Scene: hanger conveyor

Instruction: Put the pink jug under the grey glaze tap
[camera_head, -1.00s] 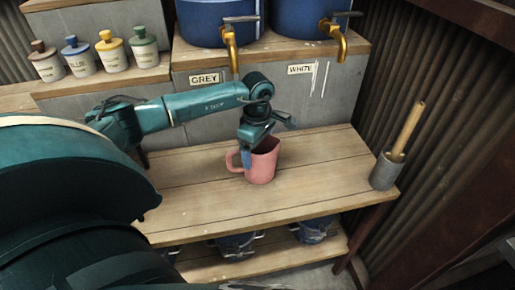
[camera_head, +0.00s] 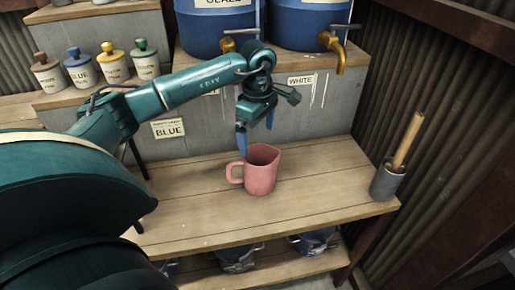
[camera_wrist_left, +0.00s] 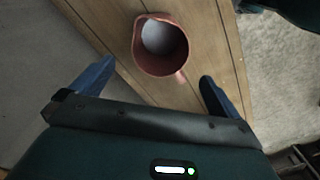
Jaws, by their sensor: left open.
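The pink jug (camera_head: 261,171) stands upright on the wooden bench, its handle to the left and its spout to the right. It also shows from above in the left wrist view (camera_wrist_left: 161,46), with a pale inside. My left gripper (camera_head: 256,139) is open and empty just above and behind the jug's rim. In the left wrist view the two blue fingers (camera_wrist_left: 158,80) are wide apart, and the jug lies ahead of them. The grey tap (camera_head: 229,43) is partly hidden behind my left arm, and its label is mostly covered. My right gripper is not in view.
The white tap (camera_head: 333,49) hangs over the back right. A grey pot with a wooden stick (camera_head: 387,178) stands at the bench's right end. Several lidded jars (camera_head: 97,68) line the back-left shelf. The bench (camera_head: 208,216) is clear around the jug.

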